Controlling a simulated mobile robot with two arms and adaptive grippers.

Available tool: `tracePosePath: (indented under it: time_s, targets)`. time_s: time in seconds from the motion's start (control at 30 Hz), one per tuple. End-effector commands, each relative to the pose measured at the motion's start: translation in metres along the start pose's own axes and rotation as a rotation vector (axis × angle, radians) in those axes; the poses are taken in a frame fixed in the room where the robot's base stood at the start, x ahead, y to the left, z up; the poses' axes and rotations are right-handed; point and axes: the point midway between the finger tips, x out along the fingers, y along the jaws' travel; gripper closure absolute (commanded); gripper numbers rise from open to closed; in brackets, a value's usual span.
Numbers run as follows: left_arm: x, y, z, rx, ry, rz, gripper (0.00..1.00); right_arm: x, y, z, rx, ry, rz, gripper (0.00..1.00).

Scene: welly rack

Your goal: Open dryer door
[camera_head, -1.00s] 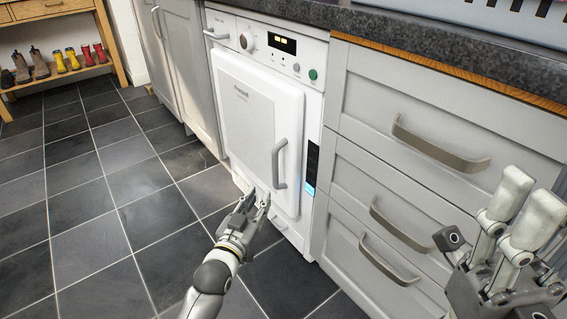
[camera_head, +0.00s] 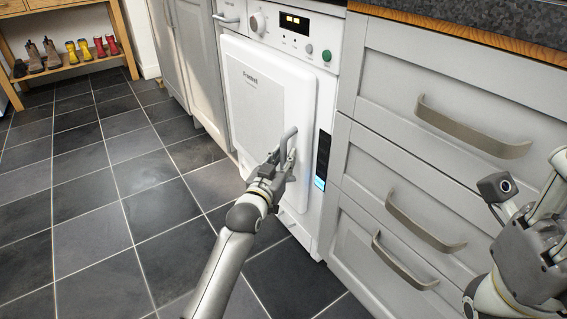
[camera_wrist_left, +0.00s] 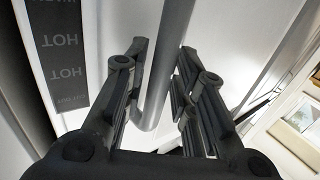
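The white dryer (camera_head: 300,70) stands under the counter with its door (camera_head: 262,100) shut. The door's grey vertical handle (camera_head: 286,140) is on the right side of the door. My left gripper (camera_head: 281,160) is at the handle's lower part. In the left wrist view the handle (camera_wrist_left: 160,75) runs between the two open fingers of the left gripper (camera_wrist_left: 155,90), with gaps visible beside it. My right gripper (camera_head: 520,215) is at the right edge, partly cut off, in front of the drawers; its finger state is unclear.
Grey drawers with bar handles (camera_head: 470,130) stand right of the dryer. Grey cupboards (camera_head: 190,65) stand to its left. The dark tiled floor (camera_head: 110,200) in front and left is clear. A wooden rack (camera_head: 75,70) with several boots is at the far left.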

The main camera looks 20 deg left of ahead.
Motion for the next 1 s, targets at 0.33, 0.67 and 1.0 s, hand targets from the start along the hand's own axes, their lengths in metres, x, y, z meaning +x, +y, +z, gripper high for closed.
tracePosePath:
  time_s: [0.33, 0.67, 1.0]
  targets:
    - [0.0034, 0.0, -0.0005, 0.0, 0.0, 0.0, 0.74, 0.0017, -0.0003, -0.0007, -0.001, 0.006, -0.002, 0.6]
    - [0.0032, -0.0001, -0.0003, 0.0, 0.0, 0.0, 1.0, 0.0016, -0.0004, -0.0006, 0.0, 0.006, -0.002, 0.6]
    - [-0.0005, -0.0039, -0.0009, 0.003, -0.001, 0.007, 1.0, 0.0057, 0.0002, -0.0012, 0.0, 0.01, -0.002, 0.6]
